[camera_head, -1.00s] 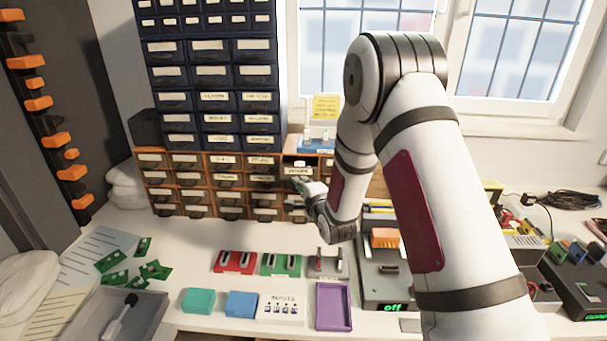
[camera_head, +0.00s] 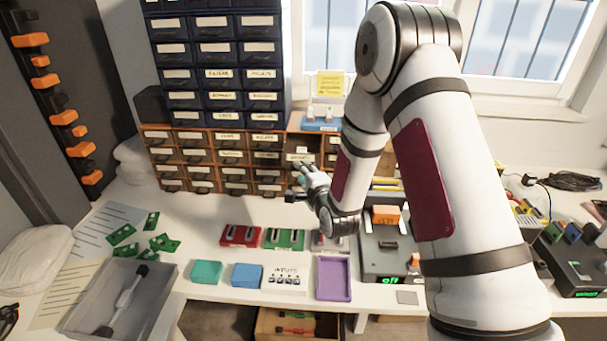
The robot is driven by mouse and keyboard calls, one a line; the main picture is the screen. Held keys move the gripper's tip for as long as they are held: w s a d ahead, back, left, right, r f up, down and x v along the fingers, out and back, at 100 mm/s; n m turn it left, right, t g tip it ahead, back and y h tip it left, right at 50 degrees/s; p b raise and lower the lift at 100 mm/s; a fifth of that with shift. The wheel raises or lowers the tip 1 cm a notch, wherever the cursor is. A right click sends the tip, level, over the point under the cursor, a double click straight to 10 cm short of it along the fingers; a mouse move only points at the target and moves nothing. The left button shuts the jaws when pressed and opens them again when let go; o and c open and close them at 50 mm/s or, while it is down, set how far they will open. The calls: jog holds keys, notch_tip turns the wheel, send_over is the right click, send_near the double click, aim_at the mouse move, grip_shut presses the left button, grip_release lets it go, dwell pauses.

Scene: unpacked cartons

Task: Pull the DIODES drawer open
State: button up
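The small-drawer cabinet with orange-brown frames (camera_head: 183,150) stands at the back of the bench, under a dark blue drawer block. Its labels are too small to read surely, so I cannot confirm which drawer is DIODES. One labelled drawer front (camera_head: 300,157) in its upper right part sits lower than its row neighbours, with a brownish gap above it; it looks pulled out. My gripper (camera_head: 301,182) is just below and in front of this front. Its fingers are small and partly dark, so I cannot tell whether they touch the drawer or are closed.
The dark blue drawer block (camera_head: 222,60) rises above. Red (camera_head: 240,236) and green (camera_head: 284,239) holders, a purple tray (camera_head: 334,278) and a grey device (camera_head: 385,262) stand on the bench in front. A grey tray (camera_head: 118,300) lies front left.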

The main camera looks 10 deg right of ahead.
jog(key=s+r, duration=0.1)
jog(key=s, duration=0.6)
jog(key=shift+s+d+r, duration=0.15)
jog(key=shift+d, duration=0.15)
jog(key=shift+r, duration=0.1)
jog(key=s+d+r+n+g+h, duration=0.1)
jog(key=s+d+r+n+g, duration=0.1)
jog(key=s+r+n+g, duration=0.8)
jog(key=s+r+n, duration=0.3)
jog(key=s, duration=0.8)
jog(key=s+r+n+g, duration=0.1)
jog(key=s+r+n, duration=0.3)
jog(key=s, duration=0.9)
jog(key=shift+s+r+n, duration=0.2)
jog(key=shift+r+n, duration=0.2)
jog(key=shift+r, duration=0.35)
